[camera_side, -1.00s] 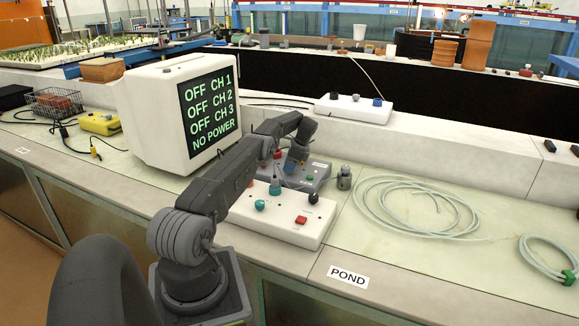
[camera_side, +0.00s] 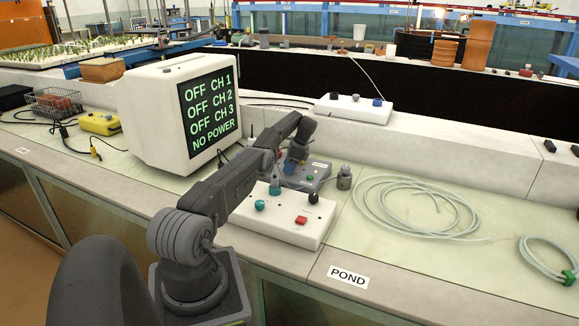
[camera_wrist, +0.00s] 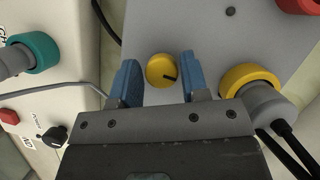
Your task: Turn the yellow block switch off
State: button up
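A round yellow knob (camera_wrist: 161,70) with a dark pointer mark sits on the grey block (camera_wrist: 195,28) in the wrist view. My gripper (camera_wrist: 158,80) is open, with one blue finger on each side of the knob. Gaps show between the knob and both fingers in this view. The same grey block (camera_side: 318,172) is partly behind my arm in the side view, and the knob is hidden there. The monitor (camera_side: 208,112) reads OFF for CH 1, CH 2 and CH 3, and NO POWER.
A yellow-ringed socket (camera_wrist: 245,74) with a grey plug and black cables is close right of my gripper. A white box (camera_side: 283,217) with teal parts and a red button stands in front. Coiled clear tubing (camera_side: 420,207) lies at the right.

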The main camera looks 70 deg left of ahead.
jog(key=o, duration=0.3)
jog(key=shift+w+a+m, duration=0.1)
jog(key=shift+w+m, duration=0.05)
jog(key=shift+m, duration=0.25)
jog(key=shift+y, duration=0.3)
jog(key=m+t+y, duration=0.1)
jog(key=m, duration=0.5)
jog(key=m+t, duration=0.1)
jog(key=m, duration=0.1)
jog(key=shift+s+d+y, duration=0.2)
jog(key=shift+y, duration=0.2)
jog(key=m+t, duration=0.2)
jog(key=m, duration=0.2)
jog(key=shift+m, duration=0.3)
jog(key=d+v, duration=0.1)
jog(key=v, duration=1.3)
jog(key=w+d+r+n+t, duration=0.1)
jog(key=d+r+n, duration=0.1)
jog(key=d+r, duration=0.2)
jog(key=w+d+r+n+t, duration=0.1)
jog(key=d+r, duration=0.4)
jog(key=d, duration=0.5)
jog(key=shift+w+d+r+n, duration=0.25)
jog(key=shift+w+n, duration=0.2)
jog(key=shift+n, duration=0.35)
